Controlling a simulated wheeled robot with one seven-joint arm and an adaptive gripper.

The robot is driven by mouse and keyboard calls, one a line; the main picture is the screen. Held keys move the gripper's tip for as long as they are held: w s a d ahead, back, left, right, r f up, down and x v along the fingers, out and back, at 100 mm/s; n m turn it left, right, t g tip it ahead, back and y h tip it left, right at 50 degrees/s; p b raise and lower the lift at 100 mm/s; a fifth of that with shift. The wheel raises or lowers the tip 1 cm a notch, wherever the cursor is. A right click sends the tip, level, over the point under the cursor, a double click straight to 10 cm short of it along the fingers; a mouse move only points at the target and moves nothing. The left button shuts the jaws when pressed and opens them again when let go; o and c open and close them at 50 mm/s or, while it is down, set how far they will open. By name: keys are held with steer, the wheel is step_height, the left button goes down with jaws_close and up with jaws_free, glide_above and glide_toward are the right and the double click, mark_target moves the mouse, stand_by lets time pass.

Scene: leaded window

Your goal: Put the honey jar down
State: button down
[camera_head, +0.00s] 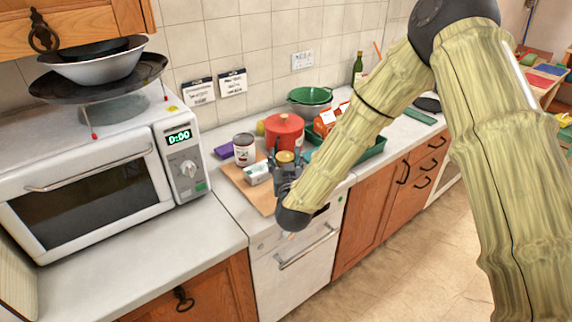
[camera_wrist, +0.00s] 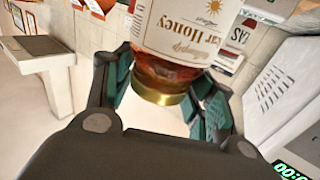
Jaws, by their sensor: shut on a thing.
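The honey jar (camera_wrist: 178,45) has a white label reading "Honey" and a gold lid. It fills the upper middle of the wrist view, between the teal pads of my gripper (camera_wrist: 166,88). My gripper is shut on it. In the head view my gripper (camera_head: 284,168) is over the right part of the wooden board (camera_head: 252,195), with the jar's gold lid (camera_head: 285,156) showing between its fingers. Most of the jar is hidden there by the gripper. I cannot tell whether its base touches anything.
A white can (camera_head: 244,149), a small white package (camera_head: 257,173) and a red pot (camera_head: 285,131) stand close around the gripper. A green tray (camera_head: 371,150) is to the right.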

steer(key=shift+w+d+r, duration=0.1)
steer(key=shift+w+d, duration=0.1)
steer(key=shift+w, duration=0.15)
steer(key=shift+f+p, duration=0.95)
steer(key=shift+f, duration=0.85)
steer(key=shift+f, duration=0.1)
steer(key=c, duration=0.5)
jaws_free()
